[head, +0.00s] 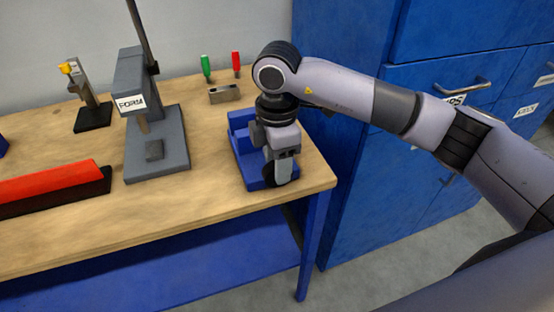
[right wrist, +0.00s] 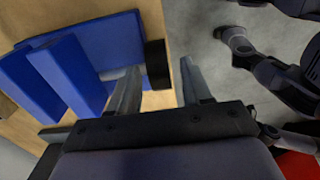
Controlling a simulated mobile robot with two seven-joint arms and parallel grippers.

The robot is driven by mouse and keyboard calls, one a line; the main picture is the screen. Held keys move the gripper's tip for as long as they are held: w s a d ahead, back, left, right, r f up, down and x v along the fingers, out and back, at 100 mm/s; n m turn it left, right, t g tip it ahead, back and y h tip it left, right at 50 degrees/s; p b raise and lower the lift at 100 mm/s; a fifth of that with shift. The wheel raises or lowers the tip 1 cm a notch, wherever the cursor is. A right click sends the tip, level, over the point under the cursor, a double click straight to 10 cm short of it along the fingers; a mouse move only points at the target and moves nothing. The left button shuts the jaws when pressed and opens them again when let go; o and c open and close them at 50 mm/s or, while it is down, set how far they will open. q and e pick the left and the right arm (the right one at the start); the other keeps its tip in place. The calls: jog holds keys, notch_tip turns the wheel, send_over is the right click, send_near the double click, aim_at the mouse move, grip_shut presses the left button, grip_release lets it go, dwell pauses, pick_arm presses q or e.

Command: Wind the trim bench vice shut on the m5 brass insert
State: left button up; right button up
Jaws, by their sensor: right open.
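The trim bench vice (head: 240,148) is a blue block with upright jaws at the right end of the bench. In the right wrist view its blue jaws (right wrist: 72,72) stand apart from each other. A black round handle (right wrist: 158,64) sits at its front end; it also shows low in the head view (head: 271,177). My right gripper (head: 283,168) points down at the handle. In the right wrist view my right gripper (right wrist: 160,72) is open, with one finger on each side of the handle; contact cannot be told. I cannot make out the brass insert. My left gripper is out of view.
A grey press marked FORM (head: 155,150) stands left of the vice. A holder (head: 224,94) with green and red-handled tools stands behind it. A red-topped block (head: 50,183) lies at left. Blue cabinets (head: 350,170) stand close to the bench's right edge.

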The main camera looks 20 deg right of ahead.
jog(key=shift+f, duration=0.45)
grip_shut()
jog(key=shift+d, duration=0.1)
jog(key=shift+d+f+y+b, duration=0.1)
jog(key=shift+y+b, duration=0.3)
jog(key=shift+y, duration=0.2)
jog(key=shift+d+y+b, duration=0.25)
jog(key=shift+y+b, duration=0.25)
jog(key=shift+y, duration=0.5)
jog(key=shift+w+d+y+b, duration=0.1)
jog(key=shift+d+y+b, duration=0.1)
jog(key=shift+y, duration=0.7)
jog(key=shift+d+y+b, duration=0.1)
jog(key=shift+d+y, duration=0.05)
jog(key=shift+y, duration=0.75)
